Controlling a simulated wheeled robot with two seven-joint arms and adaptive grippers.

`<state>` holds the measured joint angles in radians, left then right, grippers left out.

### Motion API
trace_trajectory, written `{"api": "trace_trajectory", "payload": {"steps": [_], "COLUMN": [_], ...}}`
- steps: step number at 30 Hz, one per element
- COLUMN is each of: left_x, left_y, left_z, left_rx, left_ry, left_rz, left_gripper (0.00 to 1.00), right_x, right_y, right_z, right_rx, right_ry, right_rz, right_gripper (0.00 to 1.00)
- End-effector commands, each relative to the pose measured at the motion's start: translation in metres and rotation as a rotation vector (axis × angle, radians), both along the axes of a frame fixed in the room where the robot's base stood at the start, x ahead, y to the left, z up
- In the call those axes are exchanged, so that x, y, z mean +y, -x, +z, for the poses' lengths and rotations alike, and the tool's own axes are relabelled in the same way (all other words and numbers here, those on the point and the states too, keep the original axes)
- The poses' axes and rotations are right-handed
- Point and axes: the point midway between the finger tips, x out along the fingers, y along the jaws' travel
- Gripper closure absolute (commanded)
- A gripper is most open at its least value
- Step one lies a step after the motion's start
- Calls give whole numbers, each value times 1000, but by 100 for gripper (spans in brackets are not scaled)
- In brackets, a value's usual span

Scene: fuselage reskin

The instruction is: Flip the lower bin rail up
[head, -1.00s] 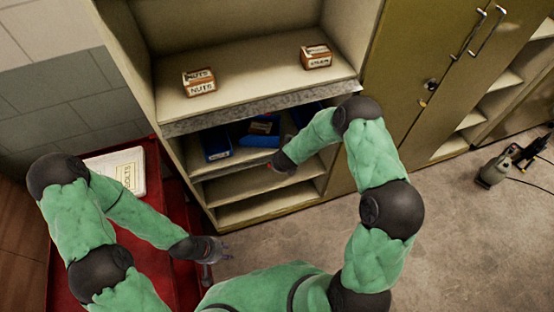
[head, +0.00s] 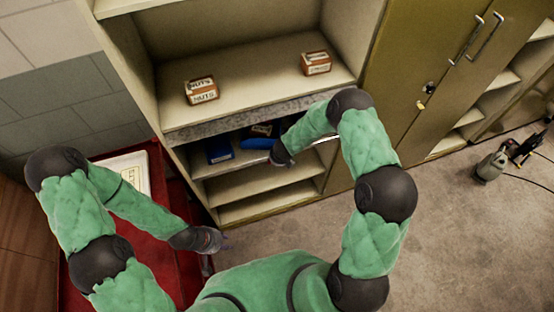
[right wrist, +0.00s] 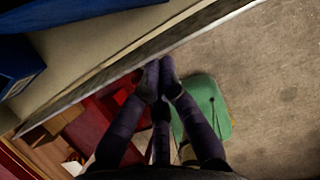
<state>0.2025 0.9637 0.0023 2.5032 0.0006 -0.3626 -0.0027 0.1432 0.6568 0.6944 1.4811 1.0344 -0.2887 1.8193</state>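The lower shelf holds blue bins (head: 219,151) under the upper shelf. Its front edge, where the lower bin rail would be, shows as a thin strip (head: 236,171); I cannot tell rail from shelf edge. My right gripper (head: 278,158) is at the right part of this shelf's front. In the right wrist view its fingertips (right wrist: 159,72) are together beside a long grey edge strip (right wrist: 115,62); whether they touch or grip it is unclear. A blue bin (right wrist: 18,65) shows at the left there. My left gripper (head: 220,240) hangs low by the red cart; its fingers are unclear.
Two boxes, one marked NUTS (head: 202,90) and another (head: 316,63), sit on the upper shelf. A red cart (head: 165,185) with a white pad stands left. A closed tan cabinet (head: 415,70) is right. Open floor (head: 445,230) lies right.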

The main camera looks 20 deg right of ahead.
Motion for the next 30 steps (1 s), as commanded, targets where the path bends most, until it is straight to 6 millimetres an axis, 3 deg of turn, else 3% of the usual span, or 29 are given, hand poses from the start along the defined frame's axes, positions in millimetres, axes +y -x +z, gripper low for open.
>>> {"api": "trace_trajectory", "payload": {"steps": [18,30], "left_x": [0,0], "left_y": [0,0], "left_z": [10,11], "left_rx": [0,0], "left_ry": [0,0], "left_rz": [0,0], "left_gripper": [68,68], "right_x": [0,0], "right_y": [-24,-30], "right_z": [12,15], "right_rx": [-8,-16], "right_ry": [0,1], "right_rz": [0,3], "right_gripper": [100,100]}}
